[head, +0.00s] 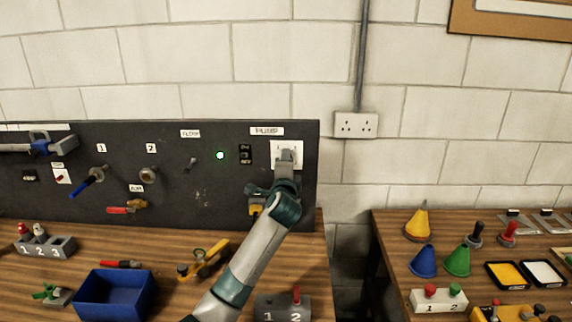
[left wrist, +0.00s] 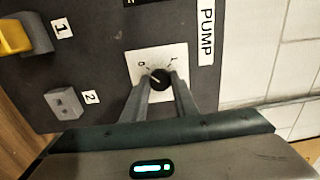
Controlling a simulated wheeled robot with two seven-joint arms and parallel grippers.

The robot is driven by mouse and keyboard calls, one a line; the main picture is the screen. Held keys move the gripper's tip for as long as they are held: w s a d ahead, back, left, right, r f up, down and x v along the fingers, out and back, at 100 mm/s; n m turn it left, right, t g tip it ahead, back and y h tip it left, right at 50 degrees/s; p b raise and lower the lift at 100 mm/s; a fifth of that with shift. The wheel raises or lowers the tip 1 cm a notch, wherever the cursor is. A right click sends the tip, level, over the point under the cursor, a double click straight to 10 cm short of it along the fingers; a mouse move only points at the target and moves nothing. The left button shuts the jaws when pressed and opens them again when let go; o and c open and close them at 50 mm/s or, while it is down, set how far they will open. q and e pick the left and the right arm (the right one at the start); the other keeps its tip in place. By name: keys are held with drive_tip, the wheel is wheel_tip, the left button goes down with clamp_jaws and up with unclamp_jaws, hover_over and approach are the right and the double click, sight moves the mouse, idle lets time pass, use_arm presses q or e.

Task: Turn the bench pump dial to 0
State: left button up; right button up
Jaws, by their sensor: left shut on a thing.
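The pump dial (left wrist: 160,76) is a small black knob on a white square plate (left wrist: 137,62) under a PUMP label (left wrist: 206,30). A 0 is printed on the plate; other scale marks are too small to read surely. A pale pointer mark shows on the knob's left side, towards the 0, but its exact setting is unclear. My left gripper (left wrist: 162,84) is shut on the dial, one finger on each side. In the head view my left gripper (head: 286,160) reaches the white plate (head: 297,149) and hides the dial. My right gripper is not in view.
The dark panel (head: 230,190) carries a green lamp (head: 220,155), a black number display (head: 245,155) and valves to the left. My forearm crosses above the bench, beside a grey block (head: 283,309) labelled 1 and 2. A blue bin (head: 113,294) stands left. A second table is at right.

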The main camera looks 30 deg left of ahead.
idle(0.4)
use_arm(q)
drive_tip(key=o, duration=1.1)
drive_tip(key=shift+c, duration=0.2)
drive_tip(key=shift+s, duration=0.15)
drive_tip(key=b+v, duration=0.4)
drive_tip(key=v, duration=1.3)
drive_tip(key=shift+s+b, duration=0.15)
drive_tip(key=shift+b, duration=0.2)
drive_tip(key=shift+f, duration=0.1)
